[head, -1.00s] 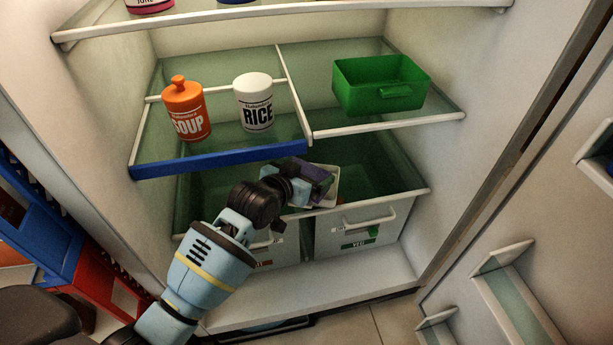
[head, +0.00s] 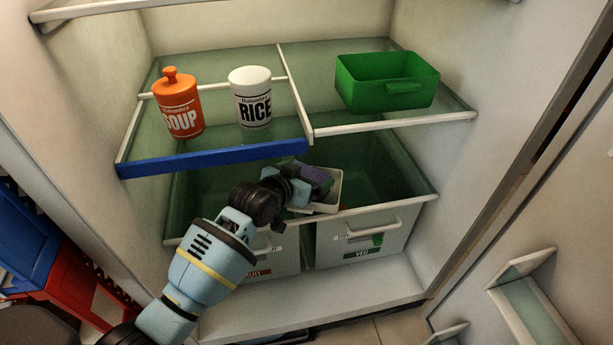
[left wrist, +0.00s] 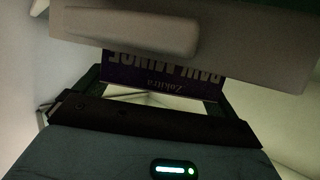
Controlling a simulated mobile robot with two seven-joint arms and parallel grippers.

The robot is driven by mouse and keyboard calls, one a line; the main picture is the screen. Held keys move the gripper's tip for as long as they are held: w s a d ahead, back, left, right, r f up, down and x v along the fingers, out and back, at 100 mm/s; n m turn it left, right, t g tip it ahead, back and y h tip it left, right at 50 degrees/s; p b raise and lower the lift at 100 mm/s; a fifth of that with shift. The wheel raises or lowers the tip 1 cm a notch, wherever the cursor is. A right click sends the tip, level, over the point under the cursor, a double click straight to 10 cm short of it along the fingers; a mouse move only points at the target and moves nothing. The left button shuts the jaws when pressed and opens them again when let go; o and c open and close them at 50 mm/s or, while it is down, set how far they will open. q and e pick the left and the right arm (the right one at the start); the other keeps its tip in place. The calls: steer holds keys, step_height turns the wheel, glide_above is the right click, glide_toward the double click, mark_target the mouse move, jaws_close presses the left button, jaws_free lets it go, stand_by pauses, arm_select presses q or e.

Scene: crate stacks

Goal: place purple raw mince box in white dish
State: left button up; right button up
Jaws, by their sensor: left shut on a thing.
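The purple raw mince box (head: 316,178) is in my left gripper (head: 303,186), inside the drawer area at the bottom of the fridge. It also shows in the left wrist view (left wrist: 160,77), its label upside down between the fingers. My left gripper is shut on it. The white dish (head: 330,199) sits right beside and below the box, partly hidden by the gripper. I cannot tell whether the box touches the dish. My right gripper is not in view.
A glass shelf with a blue front edge (head: 215,157) is just above my left gripper. A drawer labelled VEG (head: 345,240) is at right. The open door stands at the right.

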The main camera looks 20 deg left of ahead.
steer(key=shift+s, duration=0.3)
arm_select(q)
steer(key=o, duration=0.7)
steer(key=shift+f, duration=0.15)
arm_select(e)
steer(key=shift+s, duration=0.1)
arm_select(q)
steer(key=shift+r, duration=0.25)
steer(key=shift+p+v, duration=2.65)
steer(key=shift+v, duration=3.35)
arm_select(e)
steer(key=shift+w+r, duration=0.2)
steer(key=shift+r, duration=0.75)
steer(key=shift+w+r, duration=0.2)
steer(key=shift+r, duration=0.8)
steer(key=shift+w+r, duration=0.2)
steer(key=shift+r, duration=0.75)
